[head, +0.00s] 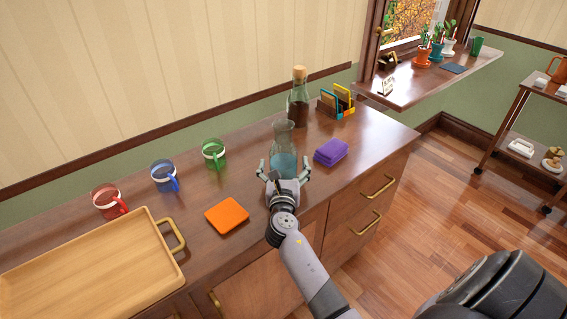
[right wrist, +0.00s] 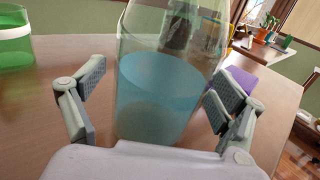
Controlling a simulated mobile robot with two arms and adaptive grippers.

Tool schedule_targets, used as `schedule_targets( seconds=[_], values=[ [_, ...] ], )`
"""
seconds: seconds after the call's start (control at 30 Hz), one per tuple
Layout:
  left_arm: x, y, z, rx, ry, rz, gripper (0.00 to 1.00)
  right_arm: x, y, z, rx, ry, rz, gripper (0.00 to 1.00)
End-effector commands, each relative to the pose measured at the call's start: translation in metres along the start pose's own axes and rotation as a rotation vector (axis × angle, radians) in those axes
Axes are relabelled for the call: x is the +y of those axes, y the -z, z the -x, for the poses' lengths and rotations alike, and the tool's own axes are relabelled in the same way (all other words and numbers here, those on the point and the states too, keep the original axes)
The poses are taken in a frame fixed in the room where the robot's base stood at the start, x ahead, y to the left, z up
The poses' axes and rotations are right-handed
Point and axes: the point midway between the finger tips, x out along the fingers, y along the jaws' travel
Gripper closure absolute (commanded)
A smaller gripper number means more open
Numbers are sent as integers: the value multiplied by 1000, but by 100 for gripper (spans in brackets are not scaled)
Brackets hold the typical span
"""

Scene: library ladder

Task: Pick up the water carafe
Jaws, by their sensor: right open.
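The water carafe (head: 283,146) is clear glass with bluish water in its lower part. It stands upright on the brown cabinet top. My right gripper (head: 284,170) is at its near side, with one finger to the left and one to the right of it. In the right wrist view the carafe (right wrist: 165,85) fills the middle, between the open fingers (right wrist: 158,108). A gap shows on the left side; on the right the finger is close to the glass, and I cannot tell if it touches. My left gripper is not in view.
A corked dark bottle (head: 298,100) stands behind the carafe. Purple cloths (head: 330,152) lie to the right, an orange cloth (head: 227,216) to the left. Green (head: 214,153), blue (head: 164,176) and red (head: 108,201) mugs and a wooden tray (head: 165,232) are further left.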

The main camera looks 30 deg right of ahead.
Motion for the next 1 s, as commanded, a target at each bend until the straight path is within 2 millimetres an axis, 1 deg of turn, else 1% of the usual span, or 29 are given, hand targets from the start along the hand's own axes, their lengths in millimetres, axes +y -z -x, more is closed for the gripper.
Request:
schedule_targets(
  seconds=[0.07, 1.0],
  values=[
    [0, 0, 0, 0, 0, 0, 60, 0, 0, 0, 0, 0, 0, 12],
    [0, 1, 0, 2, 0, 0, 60, 0, 0, 1, 0, 0, 0, 75]
  ],
)
